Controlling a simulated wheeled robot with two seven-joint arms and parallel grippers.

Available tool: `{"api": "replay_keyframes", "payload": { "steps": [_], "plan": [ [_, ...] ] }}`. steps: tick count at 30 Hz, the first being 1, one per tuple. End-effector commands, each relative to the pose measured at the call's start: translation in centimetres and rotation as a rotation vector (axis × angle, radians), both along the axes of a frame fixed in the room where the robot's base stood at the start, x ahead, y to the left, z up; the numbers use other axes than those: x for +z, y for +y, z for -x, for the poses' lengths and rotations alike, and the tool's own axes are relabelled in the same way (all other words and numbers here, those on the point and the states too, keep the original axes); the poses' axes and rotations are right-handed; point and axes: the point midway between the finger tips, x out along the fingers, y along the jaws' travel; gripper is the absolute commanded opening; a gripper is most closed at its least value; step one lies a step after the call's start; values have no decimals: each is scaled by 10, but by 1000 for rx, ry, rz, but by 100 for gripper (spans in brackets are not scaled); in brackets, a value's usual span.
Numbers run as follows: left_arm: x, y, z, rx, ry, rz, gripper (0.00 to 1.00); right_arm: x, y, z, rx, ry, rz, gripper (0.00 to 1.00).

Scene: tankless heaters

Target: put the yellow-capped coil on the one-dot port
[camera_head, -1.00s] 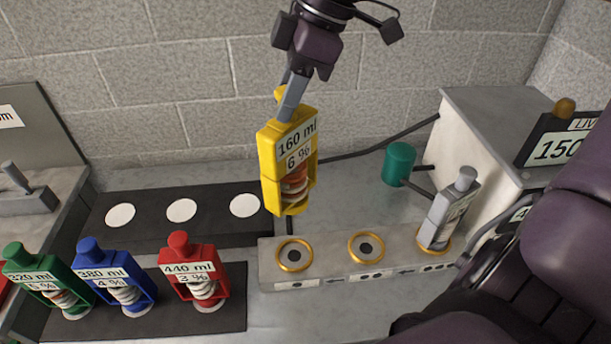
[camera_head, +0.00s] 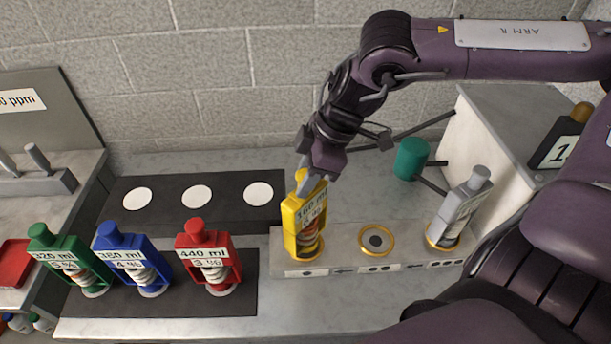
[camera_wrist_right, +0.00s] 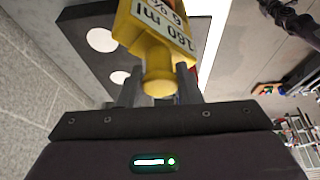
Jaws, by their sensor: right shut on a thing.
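The yellow-capped coil (camera_head: 304,226), labelled 160 ml and 6 %, stands upright over the one-dot port (camera_head: 306,262) at the left end of the grey port block (camera_head: 340,262). Its base hides most of that port; I cannot tell if it is fully seated. My right gripper (camera_head: 309,182) is shut on its cap from above. In the right wrist view the yellow cap (camera_wrist_right: 159,80) sits between the two fingers.
The two-dot port (camera_head: 376,240) is empty. A grey coil (camera_head: 458,212) stands on the three-dot port. Green (camera_head: 68,262), blue (camera_head: 130,260) and red (camera_head: 208,258) coils stand on a dark mat at left. A teal cylinder (camera_head: 411,158) is behind the block.

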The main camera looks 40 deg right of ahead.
Motion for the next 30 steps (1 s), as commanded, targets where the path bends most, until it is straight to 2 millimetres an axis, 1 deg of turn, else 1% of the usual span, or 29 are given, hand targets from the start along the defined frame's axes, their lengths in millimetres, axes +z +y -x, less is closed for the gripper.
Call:
{"api": "replay_keyframes", "payload": {
  "steps": [3, 10, 14, 15, 20, 27, 30],
  "plan": [
    [1, 0, 0, 0, 0, 0, 36, -7, 0, -1, -1, -3, -2, 0],
    [1, 1, 0, 1, 1, -1, 36, -8, 0, -1, 0, -5, -2, 0],
    [-3, 1, 0, 3, 1, -2, 36, -12, 0, -1, 0, -5, -2, 0],
    [-3, 1, 0, 3, 1, -2, 36, -13, 0, 0, 0, -1, 0, 33],
    [-2, 2, 0, 3, 1, -2, 36, -12, 0, 0, 0, -1, 0, 53],
    [-1, 3, 0, 3, 0, -4, 36, -11, 0, 0, 0, -1, 0, 53],
    [2, 3, 0, 3, 0, -4, 36, -8, 0, 0, 0, -1, 0, 53]
  ]
}}
